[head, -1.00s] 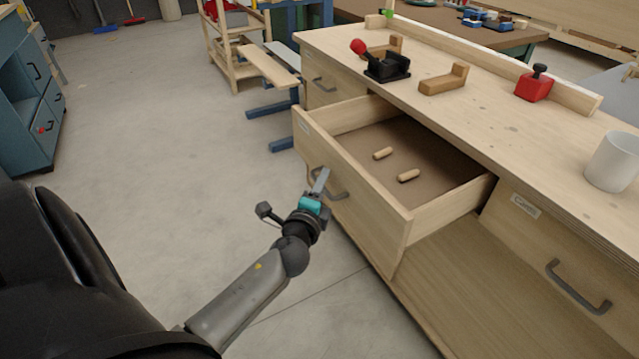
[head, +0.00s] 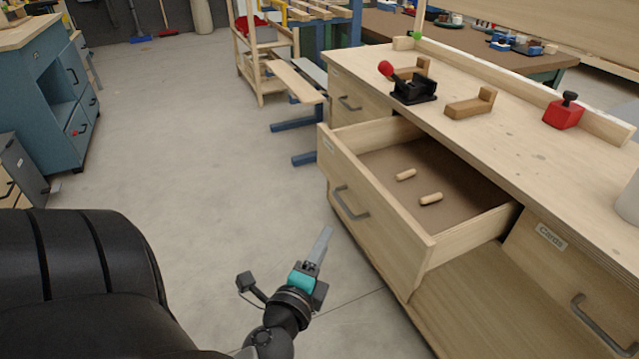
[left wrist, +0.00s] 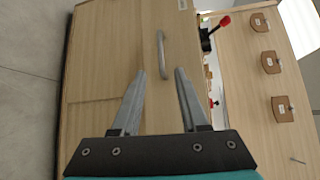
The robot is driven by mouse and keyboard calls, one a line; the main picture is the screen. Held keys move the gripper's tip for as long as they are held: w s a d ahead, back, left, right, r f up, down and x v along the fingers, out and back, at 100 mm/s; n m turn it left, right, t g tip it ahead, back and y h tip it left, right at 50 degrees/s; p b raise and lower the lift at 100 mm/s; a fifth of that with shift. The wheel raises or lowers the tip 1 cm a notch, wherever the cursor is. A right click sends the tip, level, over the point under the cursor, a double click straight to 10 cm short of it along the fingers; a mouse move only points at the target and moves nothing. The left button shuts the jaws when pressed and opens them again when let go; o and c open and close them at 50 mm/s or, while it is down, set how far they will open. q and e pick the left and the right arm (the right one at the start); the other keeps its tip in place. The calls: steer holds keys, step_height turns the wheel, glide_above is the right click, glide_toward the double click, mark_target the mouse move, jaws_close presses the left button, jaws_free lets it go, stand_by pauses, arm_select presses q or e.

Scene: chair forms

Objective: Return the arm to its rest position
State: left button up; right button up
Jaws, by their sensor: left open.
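My left gripper (head: 322,243) is out over the floor, to the left of the open drawer (head: 385,205) and apart from it. In the left wrist view its two fingers (left wrist: 160,88) are spread with nothing between them. The drawer's grey handle (head: 350,203) is free of the gripper; a handle also shows beyond the fingertips in the left wrist view (left wrist: 163,55). Two small wooden dowels (head: 430,198) lie inside the drawer. My right gripper is in neither view.
The workbench (head: 520,125) carries a black clamp with a red knob (head: 412,88), wooden blocks (head: 470,104) and a red block (head: 564,112). A closed drawer labelled Cards (head: 560,270) is at the right. A blue cabinet (head: 55,100) stands at the left. Grey floor (head: 190,170) between is clear.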

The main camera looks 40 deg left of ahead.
arm_select(q)
steer(key=shift+s+d+r, duration=0.1)
steer(key=shift+s+d, duration=0.1)
steer(key=shift+s, duration=0.3)
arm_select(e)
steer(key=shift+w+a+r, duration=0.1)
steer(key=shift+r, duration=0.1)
